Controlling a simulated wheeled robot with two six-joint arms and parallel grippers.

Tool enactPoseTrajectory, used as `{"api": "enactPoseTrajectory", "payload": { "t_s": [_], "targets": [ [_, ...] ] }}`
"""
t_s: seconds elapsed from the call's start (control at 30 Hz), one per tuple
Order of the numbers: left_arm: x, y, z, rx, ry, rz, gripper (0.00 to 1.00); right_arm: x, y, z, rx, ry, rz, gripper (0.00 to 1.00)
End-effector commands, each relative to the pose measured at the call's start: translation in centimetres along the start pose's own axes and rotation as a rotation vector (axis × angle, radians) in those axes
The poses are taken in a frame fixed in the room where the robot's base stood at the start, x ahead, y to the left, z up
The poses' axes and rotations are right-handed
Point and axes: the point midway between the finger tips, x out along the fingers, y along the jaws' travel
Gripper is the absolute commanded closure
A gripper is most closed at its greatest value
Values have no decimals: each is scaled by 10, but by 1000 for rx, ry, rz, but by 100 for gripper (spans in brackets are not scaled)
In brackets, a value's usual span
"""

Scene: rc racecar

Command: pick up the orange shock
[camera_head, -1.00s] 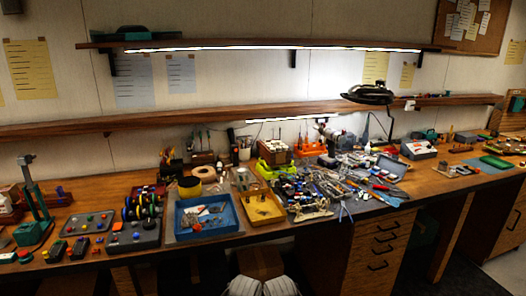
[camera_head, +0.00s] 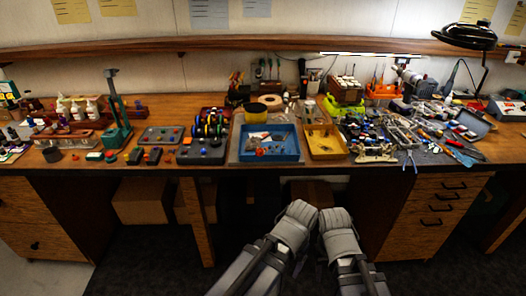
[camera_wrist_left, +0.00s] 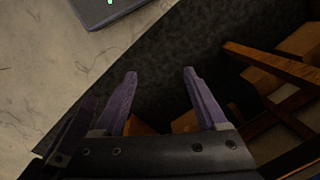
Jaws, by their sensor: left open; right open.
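I cannot make out the orange shock for certain. A small orange piece (camera_head: 261,152) lies in the blue tray (camera_head: 297,147) on the bench, too small to identify. My right gripper (camera_head: 337,217) is low in front of the bench, at bottom centre of the head view; its fingers are hard to see there, and it holds nothing visible. My left arm is beside it. In the left wrist view my left gripper (camera_wrist_left: 160,76) has its two purple fingers apart with nothing between them, above the dark floor. Both grippers are away from the bench-top things.
The wooden bench (camera_head: 90,170) is crowded. A yellow tray (camera_head: 326,155) stands right of the blue one, and many tools and parts lie on the mat at right. A green press (camera_head: 116,125) stands at left. Drawers (camera_head: 440,208) and boxes (camera_head: 141,203) are under the bench.

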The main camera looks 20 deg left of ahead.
Motion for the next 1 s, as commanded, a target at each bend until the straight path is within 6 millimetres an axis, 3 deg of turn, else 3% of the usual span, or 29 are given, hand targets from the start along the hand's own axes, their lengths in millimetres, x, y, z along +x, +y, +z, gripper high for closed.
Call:
{"api": "enactPoseTrajectory", "payload": {
  "t_s": [0.23, 0.37, 0.47, 0.6, 0.7, 0.8, 0.9, 1.0],
  "targets": [
    [-1, 0, -1, 0, 1, 1, 24, -1, 0, 0, 0, 0, 0, 50],
    [-20, -16, -28, -14, 30, 15, 24, -20, 2, 1, 0, 0, 0, 50],
    [-51, -50, -78, -36, 94, 38, 24, -52, 5, 3, 0, 0, 0, 50],
    [-96, -124, -152, -75, 214, 60, 24, -96, 9, 6, -1, 0, 0, 50],
    [-122, -182, -192, -101, 295, 58, 24, -122, 12, 7, -1, 0, 0, 50],
    [-142, -233, -219, -125, 361, 48, 24, -140, 13, 8, -2, 0, 0, 50],
    [-154, -270, -234, -139, 406, 36, 24, -152, 14, 9, -2, 0, 0, 50],
    [-160, -290, -241, -148, 432, 28, 24, -156, 15, 9, -2, 0, 0, 50]
  ]
}}
